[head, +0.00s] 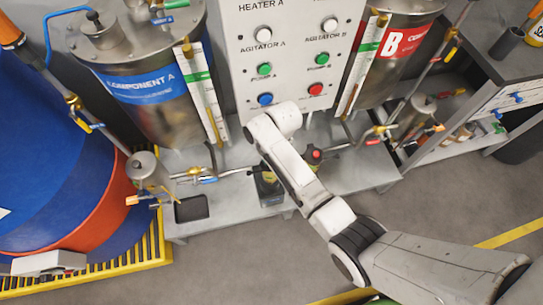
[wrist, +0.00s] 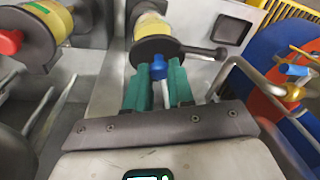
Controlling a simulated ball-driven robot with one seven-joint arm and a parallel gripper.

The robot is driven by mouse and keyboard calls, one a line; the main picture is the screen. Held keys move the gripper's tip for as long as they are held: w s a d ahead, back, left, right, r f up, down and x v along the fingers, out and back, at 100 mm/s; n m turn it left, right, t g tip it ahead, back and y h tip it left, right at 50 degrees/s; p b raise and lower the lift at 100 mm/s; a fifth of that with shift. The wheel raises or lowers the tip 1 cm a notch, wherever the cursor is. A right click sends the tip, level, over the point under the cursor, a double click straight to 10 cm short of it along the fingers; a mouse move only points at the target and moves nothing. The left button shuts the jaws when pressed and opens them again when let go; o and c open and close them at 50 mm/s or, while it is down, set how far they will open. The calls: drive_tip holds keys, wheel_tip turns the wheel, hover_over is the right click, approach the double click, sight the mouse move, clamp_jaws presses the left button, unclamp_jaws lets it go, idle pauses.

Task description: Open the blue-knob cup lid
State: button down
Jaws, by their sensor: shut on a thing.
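In the wrist view, the blue knob (wrist: 159,64) sits on the dark round lid (wrist: 146,47) of a yellow cup (wrist: 152,27). A dark handle bar (wrist: 205,52) sticks out to the right of the lid. My gripper (wrist: 158,72) has its green fingers on both sides of the blue knob and is shut on it. The lid appears to lie on the cup. In the head view, my arm covers the gripper and the knob; part of the yellow cup (head: 268,178) shows beside the arm, on the grey bench.
A similar cup with a red knob (wrist: 10,42) stands to the left in the wrist view. In the head view, a control panel (head: 290,60) stands behind, between tank A (head: 145,100) and tank B (head: 385,70). Pipes with valves (head: 205,175) run close on the left.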

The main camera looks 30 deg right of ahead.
drive_tip(key=shift+w+d+r+g, duration=0.1)
drive_tip(key=shift+w+g, duration=0.1)
drive_tip(key=shift+g, duration=0.2)
drive_tip(key=c, duration=1)
unclamp_jaws()
drive_tip(key=r, duration=0.3)
drive_tip(key=d+r+p, duration=0.1)
drive_tip(key=r, duration=0.6)
drive_tip(key=shift+d+r+p, duration=0.3)
drive_tip(key=shift+r, duration=0.05)
drive_tip(key=shift+s, duration=0.1)
